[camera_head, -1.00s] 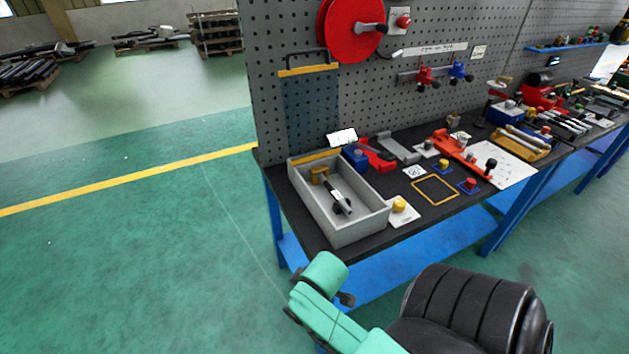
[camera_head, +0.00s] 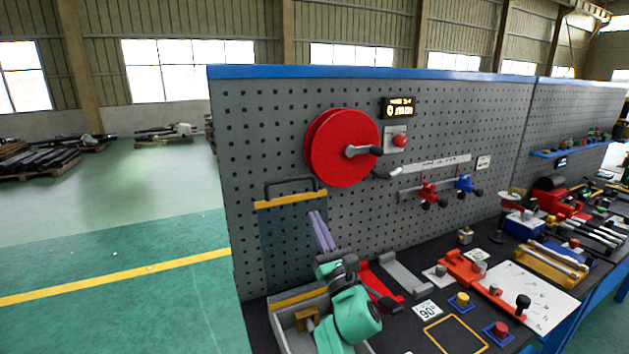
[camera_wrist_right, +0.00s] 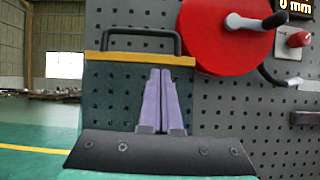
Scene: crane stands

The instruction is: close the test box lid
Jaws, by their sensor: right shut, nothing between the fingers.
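The test box (camera_head: 279,333) is a grey open tray at the near left of the bench, partly cut off and hidden by my right arm. Its lid (camera_head: 278,240) stands upright at the box's back edge, a see-through panel with a yellow top strip and a dark handle (camera_head: 290,182). The lid (camera_wrist_right: 112,100) also fills the left middle of the right wrist view. My right gripper (camera_head: 318,214) is shut and empty, its purple fingers pointing up in front of the lid's right part. In the wrist view its fingertips (camera_wrist_right: 160,72) show just below the yellow strip; contact cannot be told.
A pegboard (camera_head: 450,120) stands behind the bench, with a red reel (camera_head: 335,148) and its crank right of the lid. A red tool (camera_head: 375,284) and a grey bracket (camera_head: 405,272) lie right of the box. Open floor lies to the left.

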